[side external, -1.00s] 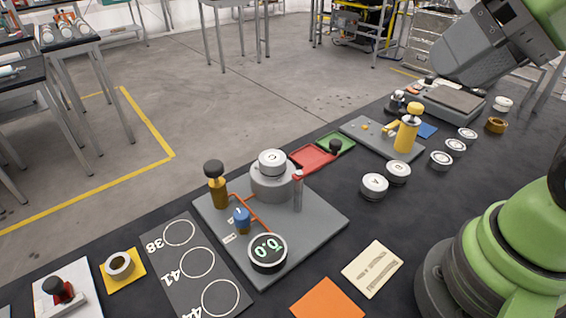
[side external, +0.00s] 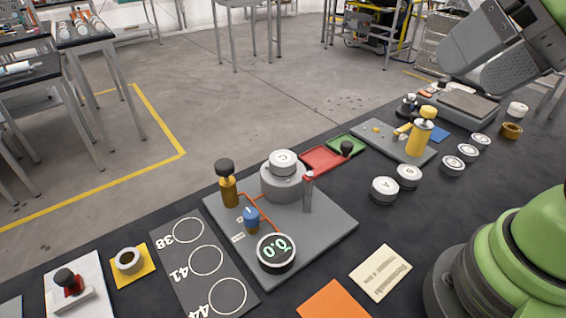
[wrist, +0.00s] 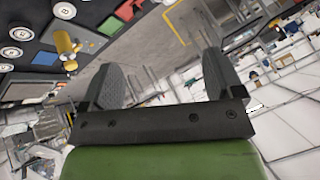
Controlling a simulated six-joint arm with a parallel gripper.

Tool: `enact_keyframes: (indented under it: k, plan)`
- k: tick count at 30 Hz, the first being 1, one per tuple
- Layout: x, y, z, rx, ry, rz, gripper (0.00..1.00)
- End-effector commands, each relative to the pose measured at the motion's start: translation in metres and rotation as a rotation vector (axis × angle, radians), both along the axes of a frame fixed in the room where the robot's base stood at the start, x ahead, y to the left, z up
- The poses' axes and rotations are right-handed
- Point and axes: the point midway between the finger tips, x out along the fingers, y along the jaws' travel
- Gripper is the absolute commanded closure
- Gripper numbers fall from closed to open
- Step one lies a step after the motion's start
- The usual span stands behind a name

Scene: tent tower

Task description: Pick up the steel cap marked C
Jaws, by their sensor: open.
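A steel cap (side external: 283,161), whose mark looks like C though small, sits on top of a wide grey cylinder (side external: 283,183) on the grey base plate (side external: 335,232). My gripper (side external: 466,72) is high at the upper right in the side view, far from this cap and touching nothing. In the wrist view my gripper (wrist: 159,62) has its two dark fingers apart, with nothing between them. I cannot make out the C cap in the wrist view.
A post (side external: 308,195) and a black-knobbed brass column (side external: 228,185) flank the cylinder. Other steel caps (side external: 385,189) stand to the right, near a yellow-topped device (side external: 419,135). Red (side external: 322,160) and green trays lie behind.

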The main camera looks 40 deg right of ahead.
Motion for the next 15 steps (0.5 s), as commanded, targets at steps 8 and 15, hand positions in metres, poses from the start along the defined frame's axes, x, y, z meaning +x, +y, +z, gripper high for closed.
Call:
enact_keyframes:
  k: [8,15]
  plan:
    - [0.004,0.0,0.002,-0.009,0.009,0.014,0.14]
    - [0.057,0.006,0.015,-0.107,0.117,0.168,0.14]
